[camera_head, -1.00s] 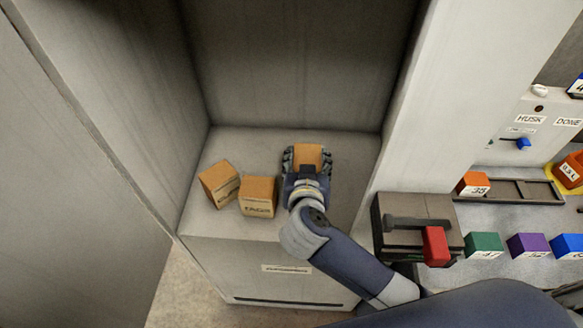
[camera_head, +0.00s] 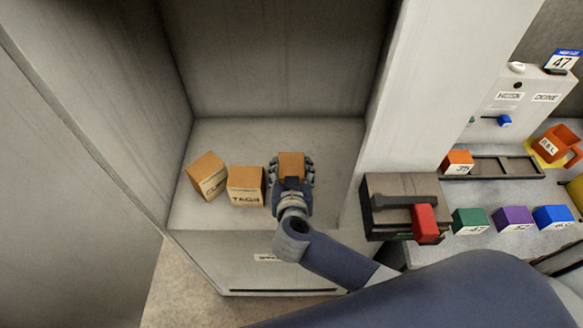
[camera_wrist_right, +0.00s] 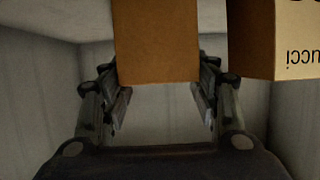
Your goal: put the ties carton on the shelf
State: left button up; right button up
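A small orange-brown carton (camera_head: 292,164) sits between the fingers of my right gripper (camera_head: 291,176) over the shelf floor (camera_head: 330,150). Its label is not visible, so I cannot read what it is. In the right wrist view the carton (camera_wrist_right: 157,40) fills the space between the two fingers, one close against each side. The right gripper looks shut on it. I cannot tell whether the carton's underside touches the shelf. My left gripper is not in view.
Two similar cartons stand left of the gripper: a labelled one (camera_head: 246,186) close by and a turned one (camera_head: 207,176) farther left. Shelf walls rise at both sides and the back. A dark box with a red handle (camera_head: 424,222) and coloured blocks stand right, outside the shelf.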

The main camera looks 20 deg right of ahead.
jog(key=shift+o, duration=1.1)
jog(key=shift+s+r, duration=0.15)
jog(key=shift+r, duration=0.05)
jog(key=v, duration=1.1)
jog(key=shift+s+a+b, duration=0.2)
jog(key=shift+s+b, duration=0.15)
jog(key=shift+b, duration=0.1)
jog(key=shift+s, duration=0.1)
